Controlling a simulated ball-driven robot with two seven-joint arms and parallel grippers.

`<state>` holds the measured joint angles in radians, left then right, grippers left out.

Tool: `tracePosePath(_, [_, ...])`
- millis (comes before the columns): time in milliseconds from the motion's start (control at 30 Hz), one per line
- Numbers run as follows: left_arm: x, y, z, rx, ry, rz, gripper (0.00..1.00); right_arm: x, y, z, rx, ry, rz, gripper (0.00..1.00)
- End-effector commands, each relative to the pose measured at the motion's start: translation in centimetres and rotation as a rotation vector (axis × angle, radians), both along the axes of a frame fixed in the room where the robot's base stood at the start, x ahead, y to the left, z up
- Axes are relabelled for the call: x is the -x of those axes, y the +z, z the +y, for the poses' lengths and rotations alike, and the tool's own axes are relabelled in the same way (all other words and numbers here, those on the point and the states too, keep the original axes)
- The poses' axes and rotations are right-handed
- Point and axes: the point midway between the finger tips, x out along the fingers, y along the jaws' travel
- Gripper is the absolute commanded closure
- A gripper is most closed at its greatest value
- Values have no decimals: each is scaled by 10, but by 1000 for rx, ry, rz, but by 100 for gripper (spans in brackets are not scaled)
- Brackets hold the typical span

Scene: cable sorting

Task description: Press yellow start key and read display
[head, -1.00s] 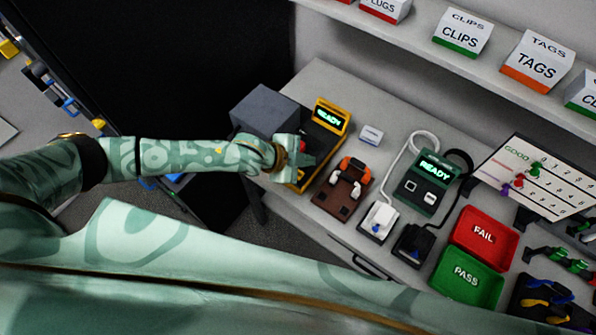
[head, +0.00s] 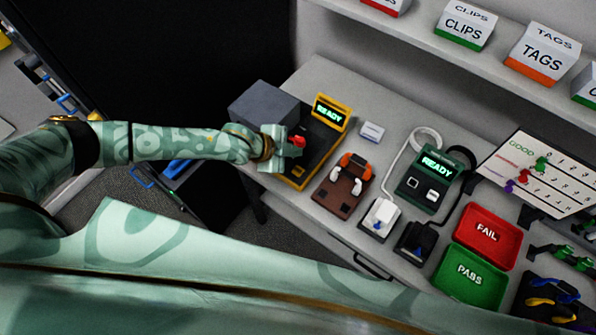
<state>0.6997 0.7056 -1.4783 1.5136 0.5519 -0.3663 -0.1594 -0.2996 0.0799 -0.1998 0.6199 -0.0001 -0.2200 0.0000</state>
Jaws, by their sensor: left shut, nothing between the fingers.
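A black and yellow device (head: 325,140) stands on the bench near its left end. Its display (head: 329,111) is lit and reads READY in green. A small yellow patch that looks like a key (head: 298,171) shows low on its face, close to my gripper. A red part (head: 298,141) shows beside the fingertips. My left gripper (head: 297,149) is shut and empty, over the left side of this device; I cannot tell whether it touches it. It hides part of the device's face. My right gripper is not in view.
A grey box (head: 263,105) stands left of the device. To the right are a brown fixture (head: 340,192), a green tester (head: 430,182) also reading READY, a red FAIL tray (head: 486,236) and a green PASS tray (head: 468,275). A shelf with labelled boxes (head: 463,25) overhangs the back.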

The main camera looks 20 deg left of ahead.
Motion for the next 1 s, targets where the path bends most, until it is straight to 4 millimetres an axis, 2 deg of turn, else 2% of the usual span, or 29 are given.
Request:
tracePosePath(33, [0, -12, 0, 0, 0, 0, 100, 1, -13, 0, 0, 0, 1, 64])
tracePosePath(300, [0, -51, 0, -1, 0, 1, 100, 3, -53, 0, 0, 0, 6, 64])
tracePosePath(533, [0, -68, 0, -1, -1, 0, 100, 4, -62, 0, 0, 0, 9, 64])
tracePosePath(1000, [0, -68, 0, 0, 0, 0, 100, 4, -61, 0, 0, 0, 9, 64])
